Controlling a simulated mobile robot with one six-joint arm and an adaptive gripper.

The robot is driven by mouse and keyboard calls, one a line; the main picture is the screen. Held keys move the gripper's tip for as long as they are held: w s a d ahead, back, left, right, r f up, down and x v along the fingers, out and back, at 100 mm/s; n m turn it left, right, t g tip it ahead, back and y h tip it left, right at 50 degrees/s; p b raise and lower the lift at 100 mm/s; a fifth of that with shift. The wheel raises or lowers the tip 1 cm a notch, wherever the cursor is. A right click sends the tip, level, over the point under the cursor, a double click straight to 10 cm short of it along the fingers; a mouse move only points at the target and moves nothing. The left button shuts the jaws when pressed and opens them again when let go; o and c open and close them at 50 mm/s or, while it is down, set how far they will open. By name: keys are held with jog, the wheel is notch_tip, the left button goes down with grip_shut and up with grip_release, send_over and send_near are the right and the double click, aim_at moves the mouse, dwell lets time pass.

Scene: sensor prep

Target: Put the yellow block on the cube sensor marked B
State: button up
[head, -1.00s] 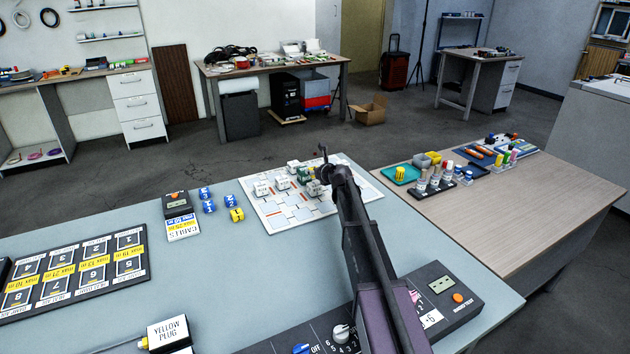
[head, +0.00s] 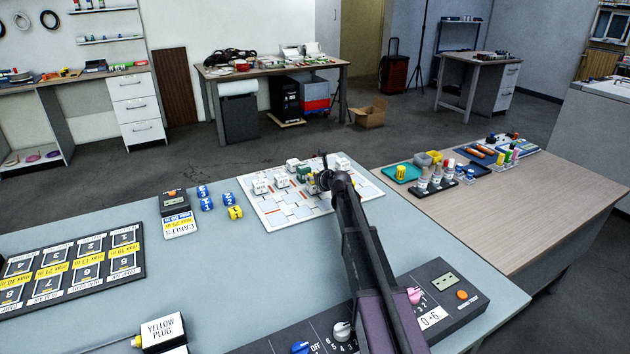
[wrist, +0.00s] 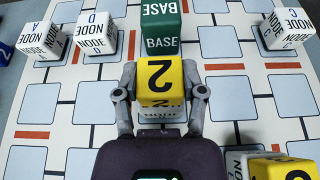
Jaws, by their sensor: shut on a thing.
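My gripper (wrist: 160,76) is shut on a yellow block (wrist: 160,73) marked 2, with one finger on each side. In the wrist view a white cube sensor (wrist: 158,116) shows just below the block in the picture. It is mostly covered, so I cannot read its letter or tell whether the block touches it. The cubes marked A (wrist: 42,38), D (wrist: 97,32) and C (wrist: 289,28) stand farther off. No letter B is readable. In the head view my arm hides most of the gripper.
A green BASE cube (wrist: 162,28) stands just beyond the held block. Another yellow block (wrist: 283,168) is near the lower right, on a white cube. In the head view, the white board (head: 282,221) has bare room in front; a yellow block (head: 235,212) and blue blocks (head: 206,204) lie left.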

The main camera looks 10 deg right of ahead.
jog(key=shift+f, duration=0.1)
jog(key=o, duration=1)
jog(key=shift+s+r, duration=0.2)
jog(key=shift+r, duration=0.05)
jog(key=p+v, duration=0.4)
jog(key=v, duration=0.7)
jog(key=shift+s+d+r+p, duration=0.1)
jog(key=shift+s+d+p, duration=0.05)
jog(key=shift+s+p, duration=0.15)
